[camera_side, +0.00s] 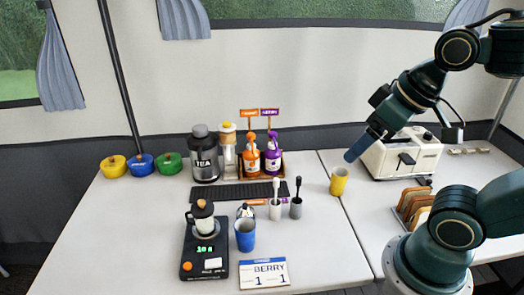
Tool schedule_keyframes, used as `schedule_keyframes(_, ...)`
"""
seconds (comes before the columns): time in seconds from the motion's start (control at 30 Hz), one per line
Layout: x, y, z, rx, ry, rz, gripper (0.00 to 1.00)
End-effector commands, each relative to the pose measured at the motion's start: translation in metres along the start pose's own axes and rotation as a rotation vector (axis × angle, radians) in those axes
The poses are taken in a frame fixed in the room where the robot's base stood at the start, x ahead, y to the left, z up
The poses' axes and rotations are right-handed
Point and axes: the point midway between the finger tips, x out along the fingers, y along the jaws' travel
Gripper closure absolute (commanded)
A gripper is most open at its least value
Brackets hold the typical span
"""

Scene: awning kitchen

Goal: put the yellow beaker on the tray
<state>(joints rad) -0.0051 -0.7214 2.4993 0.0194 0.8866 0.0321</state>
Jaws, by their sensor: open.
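The yellow beaker (339,182) stands upright on the white table, close to the seam between the two tabletops. My gripper (352,155) is above it and slightly to its right, angled down to the left, apart from it. Its blue fingers are seen edge-on, so the gap between them is hard to see; the gripper is open and nothing shows in it. A dark, flat, ribbed tray (228,193) lies left of the beaker, in front of the bottles. Nothing clearly stands on it.
Black and white cups with brushes (296,207) (275,208) stand between beaker and tray. A blue cup (245,235) and black scale (204,255) are in front. A toaster (402,155) and toast rack (413,203) are right. Bottles (252,160) stand behind the tray.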

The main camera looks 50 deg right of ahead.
Motion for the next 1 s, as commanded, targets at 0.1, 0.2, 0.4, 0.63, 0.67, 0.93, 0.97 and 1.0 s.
schedule_keyframes(0.1,0.01,0.004,-0.005,0.067,-0.027,0.018,0.24)
schedule_keyframes(0.2,0.023,0.009,-0.01,0.15,-0.053,0.046,0.24)
schedule_keyframes(0.4,0.054,0.022,-0.018,0.346,-0.108,0.133,0.24)
schedule_keyframes(0.63,0.091,0.04,-0.024,0.556,-0.142,0.265,0.24)
schedule_keyframes(0.67,0.096,0.042,-0.024,0.581,-0.145,0.285,0.24)
schedule_keyframes(0.93,0.137,0.063,-0.022,0.779,-0.134,0.468,0.24)
schedule_keyframes(0.97,0.141,0.066,-0.022,0.798,-0.129,0.49,0.24)
schedule_keyframes(1.0,0.147,0.069,-0.021,0.822,-0.122,0.518,0.24)
